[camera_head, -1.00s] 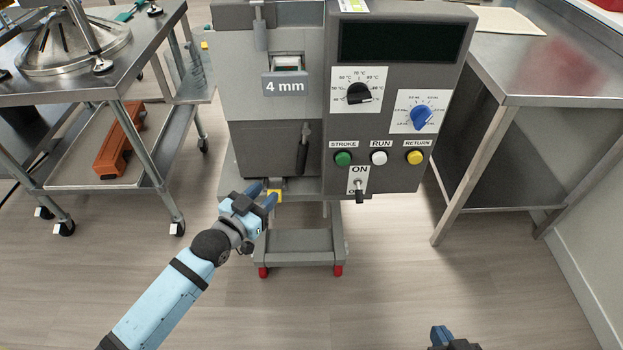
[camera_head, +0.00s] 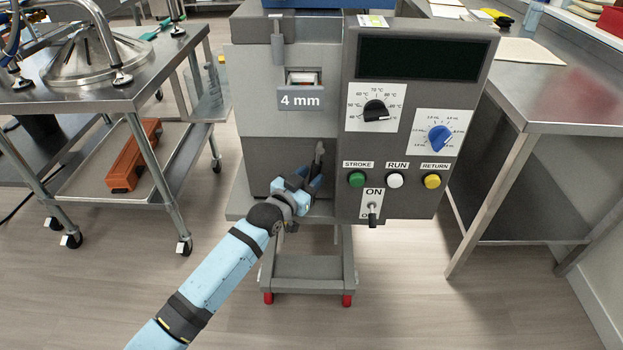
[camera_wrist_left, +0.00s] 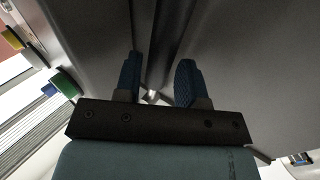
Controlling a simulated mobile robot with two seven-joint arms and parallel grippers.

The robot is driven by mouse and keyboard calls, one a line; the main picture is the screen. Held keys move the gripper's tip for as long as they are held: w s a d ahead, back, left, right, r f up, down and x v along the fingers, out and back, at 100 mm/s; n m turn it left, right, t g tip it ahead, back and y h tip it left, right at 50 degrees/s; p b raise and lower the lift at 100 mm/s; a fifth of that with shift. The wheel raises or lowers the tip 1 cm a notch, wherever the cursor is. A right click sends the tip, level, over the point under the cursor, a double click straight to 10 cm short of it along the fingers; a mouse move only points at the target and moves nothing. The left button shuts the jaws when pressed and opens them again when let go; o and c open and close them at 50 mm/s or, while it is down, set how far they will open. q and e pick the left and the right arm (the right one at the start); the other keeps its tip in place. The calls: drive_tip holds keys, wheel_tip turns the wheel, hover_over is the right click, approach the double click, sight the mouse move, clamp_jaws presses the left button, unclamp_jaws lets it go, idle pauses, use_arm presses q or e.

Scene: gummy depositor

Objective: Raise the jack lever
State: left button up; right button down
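The dark upright lever (camera_head: 319,158) is on the lower front panel of the grey depositor (camera_head: 290,100), left of its control face; I take it to be the jack lever. My left gripper (camera_head: 305,180) is at the lower part of this lever, and its fingers partly hide it. In the left wrist view, the two blue fingers (camera_wrist_left: 158,82) are apart, with a dark strip and a small bright spot seen between them. I cannot tell whether a finger touches the lever. My right gripper is out of view.
Green, white and yellow buttons (camera_head: 395,180) and an ON switch (camera_head: 373,212) are just right of my left gripper. A steel cart (camera_head: 90,95) stands at the left, and a steel table (camera_head: 560,100) at the right. The floor in front is clear.

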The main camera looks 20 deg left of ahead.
use_arm(q)
drive_tip(key=shift+w+d, duration=0.15)
drive_tip(key=shift+w, duration=0.2)
